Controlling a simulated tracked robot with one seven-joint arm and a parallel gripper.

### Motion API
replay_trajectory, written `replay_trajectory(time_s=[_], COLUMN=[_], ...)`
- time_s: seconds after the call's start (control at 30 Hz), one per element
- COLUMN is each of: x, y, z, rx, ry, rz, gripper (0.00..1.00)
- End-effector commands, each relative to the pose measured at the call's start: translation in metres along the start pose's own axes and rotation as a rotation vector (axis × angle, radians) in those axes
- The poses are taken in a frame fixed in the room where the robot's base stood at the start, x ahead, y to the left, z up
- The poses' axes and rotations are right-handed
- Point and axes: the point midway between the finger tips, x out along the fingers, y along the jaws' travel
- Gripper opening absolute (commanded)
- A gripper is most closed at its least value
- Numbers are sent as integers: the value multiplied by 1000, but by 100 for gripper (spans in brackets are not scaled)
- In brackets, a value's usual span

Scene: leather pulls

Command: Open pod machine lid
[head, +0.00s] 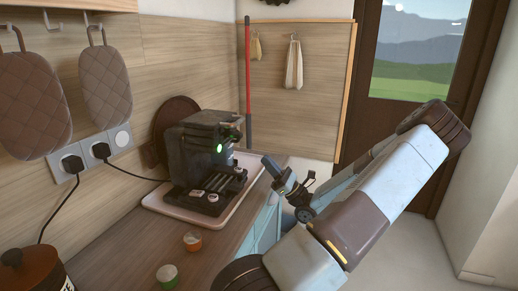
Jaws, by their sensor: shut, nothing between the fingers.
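The black pod machine (190,152) stands on a pale tray (165,206) on the wooden counter, with a green light on its front. Its lid (205,117) forms the top and appears to lie flat; the exact seam is too small to make out. My gripper (268,163) is to the right of the machine, past the counter's front edge, and apart from it. Its fingers are shut and hold nothing. My forearm reaches in from the right and hides part of the cabinet front.
A brown jar (28,272) is at the lower left. Cables run from wall sockets (95,150). Quilted pads (107,88) hang above. Open floor lies right.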

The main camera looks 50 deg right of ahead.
Motion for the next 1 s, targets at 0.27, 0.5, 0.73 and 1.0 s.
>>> replay_trajectory(time_s=[0.27, 0.5, 0.73, 1.0], x=[49, 92, 116, 126], y=[4, 6, 6, 6], z=[-4, -5, 13, 22], rx=[9, 11, 10, 12], ry=[1, 2, 2, 3], rz=[14, 16, 15, 15], gripper=[0, 0, 0, 0])
